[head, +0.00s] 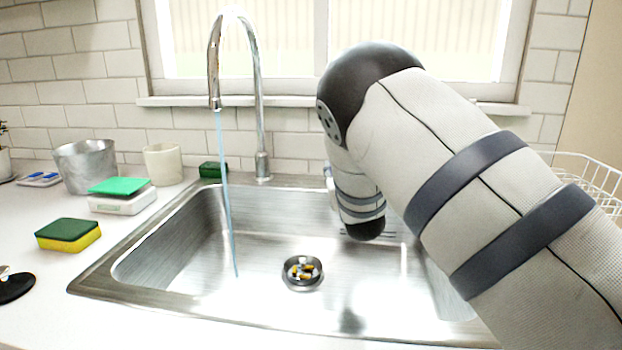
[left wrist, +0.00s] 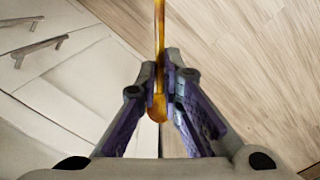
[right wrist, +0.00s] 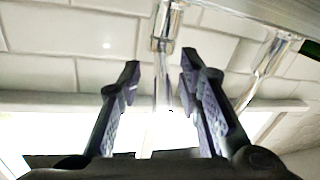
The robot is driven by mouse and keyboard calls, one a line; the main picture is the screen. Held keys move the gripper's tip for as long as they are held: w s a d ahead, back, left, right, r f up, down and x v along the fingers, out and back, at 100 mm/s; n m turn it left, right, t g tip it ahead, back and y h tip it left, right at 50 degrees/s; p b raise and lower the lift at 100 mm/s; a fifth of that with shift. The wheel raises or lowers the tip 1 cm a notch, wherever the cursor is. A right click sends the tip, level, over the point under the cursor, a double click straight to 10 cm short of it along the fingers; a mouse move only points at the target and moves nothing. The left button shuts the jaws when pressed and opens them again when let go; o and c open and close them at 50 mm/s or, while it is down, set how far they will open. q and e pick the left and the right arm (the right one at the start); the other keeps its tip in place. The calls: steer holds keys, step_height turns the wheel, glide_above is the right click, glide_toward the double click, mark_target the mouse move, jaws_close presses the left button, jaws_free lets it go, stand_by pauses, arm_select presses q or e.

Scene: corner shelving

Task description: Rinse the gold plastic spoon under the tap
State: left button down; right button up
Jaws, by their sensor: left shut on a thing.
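The gold plastic spoon (left wrist: 159,30) shows in the left wrist view. My left gripper (left wrist: 167,70) is shut on it, with a rounded end of the spoon between the fingers and the rest running out of the top of the picture. The chrome tap (head: 258,110) stands behind the sink (head: 190,255), and a thin stream of water (head: 226,190) falls from its spout into the basin. My right gripper (right wrist: 160,65) is open and empty in the right wrist view, with a chrome fitting seen beyond its fingertips. My left gripper is outside the head view.
My right arm reaches across the sink's right side. Left of the sink are a yellow-green sponge (head: 68,240), a white box with a green top (head: 122,200), a metal pot (head: 86,168) and a cup (head: 163,164). A white rack (head: 590,180) stands right.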

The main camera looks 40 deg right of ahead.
steer(key=v, duration=1.2)
